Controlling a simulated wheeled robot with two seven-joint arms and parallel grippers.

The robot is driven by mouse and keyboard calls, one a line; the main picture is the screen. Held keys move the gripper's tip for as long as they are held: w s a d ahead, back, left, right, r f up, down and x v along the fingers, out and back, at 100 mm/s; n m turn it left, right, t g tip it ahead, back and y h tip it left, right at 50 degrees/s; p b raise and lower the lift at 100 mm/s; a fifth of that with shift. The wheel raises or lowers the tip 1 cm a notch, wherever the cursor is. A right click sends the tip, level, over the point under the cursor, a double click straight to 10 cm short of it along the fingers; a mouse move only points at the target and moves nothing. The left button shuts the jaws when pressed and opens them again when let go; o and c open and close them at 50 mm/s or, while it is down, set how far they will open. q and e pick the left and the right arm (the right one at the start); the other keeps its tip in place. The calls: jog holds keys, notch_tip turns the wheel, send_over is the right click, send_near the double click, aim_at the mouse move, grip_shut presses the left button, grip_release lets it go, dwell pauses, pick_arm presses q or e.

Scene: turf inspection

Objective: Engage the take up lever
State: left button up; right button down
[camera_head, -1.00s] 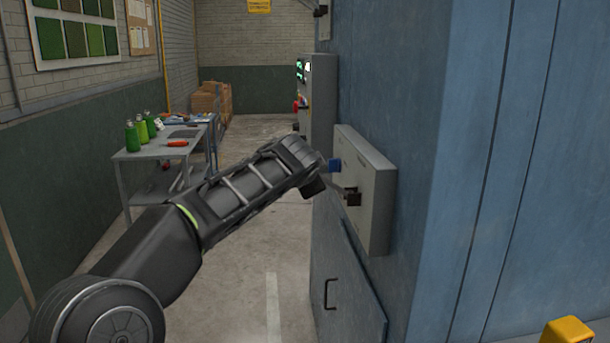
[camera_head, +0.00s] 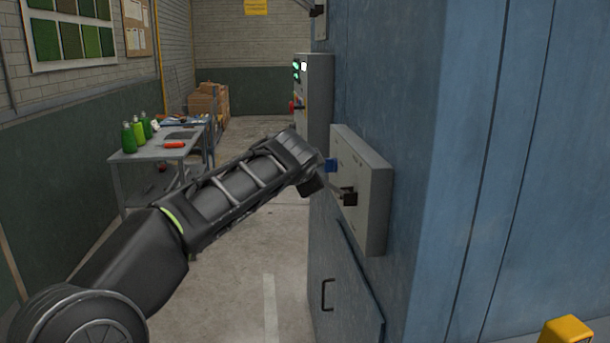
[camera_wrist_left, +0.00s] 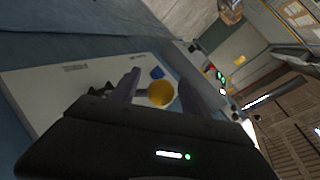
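A grey control box (camera_head: 372,205) is fixed to the blue machine wall. It carries a blue part (camera_head: 331,165) and a black lever mount (camera_head: 348,197) on its face. In the left wrist view a round yellow knob (camera_wrist_left: 161,94) shows between the two fingers of my left gripper (camera_wrist_left: 160,90). The fingers are apart, with a small gap visible on each side of the knob. The blue part (camera_wrist_left: 157,73) lies just beyond. In the head view my left gripper (camera_head: 332,187) is close to the box face and hides the knob. My right gripper is not in view.
A blue door with a black handle (camera_head: 328,295) is below the box. A grey cabinet (camera_head: 317,95) stands farther along the wall. A workbench (camera_head: 150,152) with green bottles (camera_head: 138,130) is at the left. A yellow block (camera_head: 567,330) is at lower right. The aisle floor is clear.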

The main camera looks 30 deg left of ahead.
pick_arm(q)
jog(key=b+v, duration=0.1)
jog(key=v, duration=0.5)
jog(key=shift+r, duration=0.2)
jog(key=shift+s+a, duration=0.1)
jog(key=shift+s, duration=0.1)
